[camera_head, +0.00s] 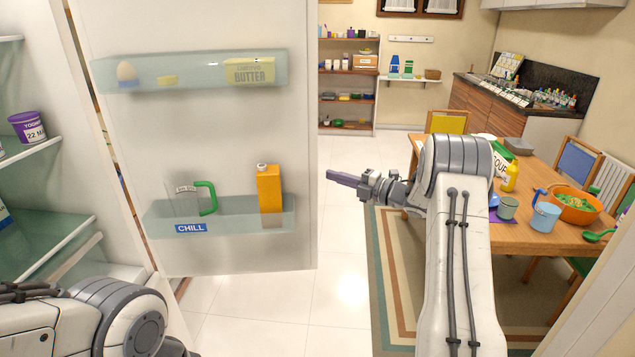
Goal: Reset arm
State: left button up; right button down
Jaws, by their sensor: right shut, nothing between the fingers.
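My right arm reaches up from the bottom right, and its gripper (343,179) points left, just right of the open fridge door's edge. The right gripper is shut and empty, in the air over the floor. My left arm (125,325) shows at the lower left in front of the fridge. The left gripper is out of the frame.
The open fridge door (210,130) holds butter (249,72), an egg (126,73), a jug (190,199) and an orange carton (269,189). A wooden table (545,170) with dishes stands behind my right arm. White floor (335,280) is clear between door and rug (385,285).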

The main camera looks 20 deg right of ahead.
jog(key=w+a+r+m+h, duration=0.2)
jog(key=a+m, duration=0.1)
jog(key=a, duration=0.2)
jog(key=w+a+r+m+h, duration=0.2)
jog(key=a, duration=0.3)
jog(key=s+a+f+m+g+h, duration=0.1)
jog(key=s+a+m+g+h, duration=0.25)
jog(key=s+a+m, duration=0.55)
jog(key=s+a+f+m+g, duration=0.1)
jog(key=s+a+f+g, duration=0.1)
jog(key=s, duration=1.1)
jog(key=s+a+f+m+g+h, duration=0.1)
jog(key=s+a+f+g, duration=0.2)
jog(key=s, duration=1)
jog(key=s+a+f+m+g+h, duration=0.1)
jog(key=s+g, duration=0.5)
jog(key=s, duration=0.7)
jog(key=a+f+m, duration=0.1)
jog(key=a+f, duration=0.1)
jog(key=a, duration=0.1)
jog(key=shift+s+a, duration=0.25)
jog(key=shift+s, duration=0.05)
